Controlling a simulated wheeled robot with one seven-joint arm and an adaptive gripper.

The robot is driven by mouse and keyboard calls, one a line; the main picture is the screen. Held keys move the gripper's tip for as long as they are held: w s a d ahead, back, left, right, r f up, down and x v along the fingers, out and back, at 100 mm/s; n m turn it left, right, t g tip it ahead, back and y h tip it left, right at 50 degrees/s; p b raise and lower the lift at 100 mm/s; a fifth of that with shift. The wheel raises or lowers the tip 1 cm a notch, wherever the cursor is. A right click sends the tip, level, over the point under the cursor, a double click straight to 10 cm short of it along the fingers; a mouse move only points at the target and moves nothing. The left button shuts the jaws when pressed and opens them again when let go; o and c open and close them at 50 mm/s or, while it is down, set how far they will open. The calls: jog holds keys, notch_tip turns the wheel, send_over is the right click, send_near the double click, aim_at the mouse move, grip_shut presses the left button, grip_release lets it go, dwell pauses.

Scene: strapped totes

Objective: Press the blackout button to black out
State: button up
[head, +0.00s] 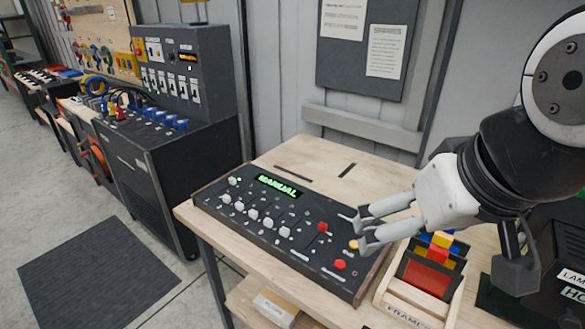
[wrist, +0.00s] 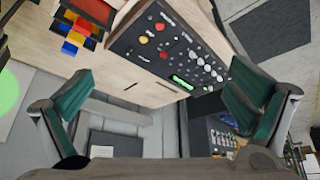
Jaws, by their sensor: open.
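A black control console (head: 225,204) lies on a wooden table, with a lit green display reading MANUAL (head: 278,186). At its right end are a red slider knob (head: 322,227), a yellow button (head: 353,245) and a round red button (head: 340,265). The small labels are unreadable, so I cannot tell by name which is the blackout button. The red button also shows in the wrist view (wrist: 160,27), near the yellow button (wrist: 144,40). My gripper (head: 356,229) is open and empty, over the console's right end beside the yellow button. Contact cannot be told.
A wooden rack (head: 392,313) with coloured blocks stands right of the console. White slider knobs (head: 253,213) line the console's left part. A tall dark cabinet (head: 160,190) with switches stands at left. Bare tabletop (head: 320,155) lies behind the console, against the wall.

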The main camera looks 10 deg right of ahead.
grip_shut()
dwell(1.4)
